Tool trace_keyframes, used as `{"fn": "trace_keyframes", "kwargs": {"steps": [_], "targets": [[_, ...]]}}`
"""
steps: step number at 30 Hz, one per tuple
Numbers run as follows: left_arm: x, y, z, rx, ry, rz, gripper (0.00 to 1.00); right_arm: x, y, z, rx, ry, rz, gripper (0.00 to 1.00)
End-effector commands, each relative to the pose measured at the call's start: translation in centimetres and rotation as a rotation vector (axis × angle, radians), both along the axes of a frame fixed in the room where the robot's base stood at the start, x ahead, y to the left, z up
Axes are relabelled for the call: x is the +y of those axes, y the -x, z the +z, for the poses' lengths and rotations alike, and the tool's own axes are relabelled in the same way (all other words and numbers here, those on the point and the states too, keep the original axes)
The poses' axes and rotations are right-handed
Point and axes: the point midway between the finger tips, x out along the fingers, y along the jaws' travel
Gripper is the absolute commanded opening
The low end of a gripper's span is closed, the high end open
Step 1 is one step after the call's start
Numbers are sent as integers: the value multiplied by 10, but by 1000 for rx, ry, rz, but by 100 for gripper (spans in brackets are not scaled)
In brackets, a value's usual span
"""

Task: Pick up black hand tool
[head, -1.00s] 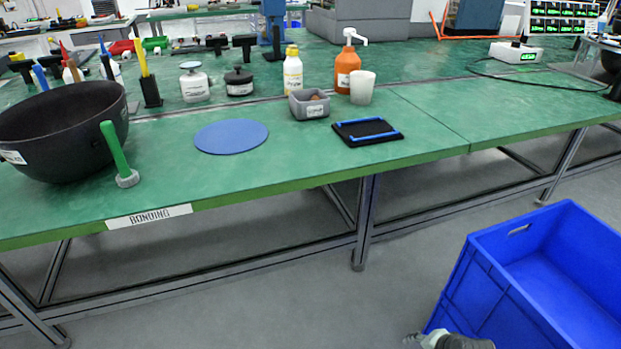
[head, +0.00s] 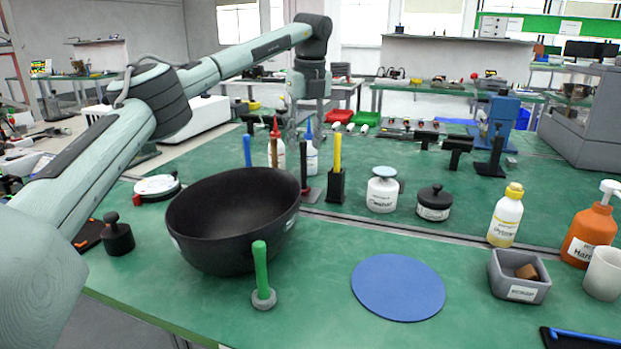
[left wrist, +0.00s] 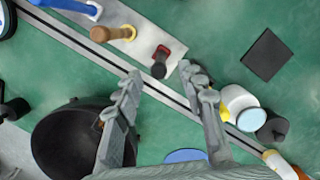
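A black-handled hand tool (head: 303,168) stands upright behind the big black bowl (head: 232,220) on the green bench. In the left wrist view the black tool (left wrist: 159,66) has a dark red collar and sits on a light grey strip. My left gripper (head: 305,115) points down above the tools in the head view. In the left wrist view my left gripper (left wrist: 159,78) is open and empty, with the black tool between and just beyond its fingertips. My right gripper is not in view.
A brown-handled tool (left wrist: 112,34) and a blue-handled tool (left wrist: 75,8) stand left of the black one. A yellow-handled tool (head: 337,152) in a black holder is to its right. A white jar (head: 382,192), black jar (head: 434,205) and blue mat (head: 398,287) are nearby.

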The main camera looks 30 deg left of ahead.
Motion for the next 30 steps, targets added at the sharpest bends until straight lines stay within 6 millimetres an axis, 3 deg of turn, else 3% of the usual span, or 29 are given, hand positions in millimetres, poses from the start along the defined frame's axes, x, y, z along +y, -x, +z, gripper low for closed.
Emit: {"fn": "trace_keyframes", "kwargs": {"steps": [12, 22, 30], "targets": [[9, -3, -56, 1, 3, 1, 40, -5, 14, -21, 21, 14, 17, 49], [9, -4, -65, -2, 3, 1, 40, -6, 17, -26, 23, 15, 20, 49], [10, -4, -65, -2, 3, 1, 8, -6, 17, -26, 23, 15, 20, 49]]}}
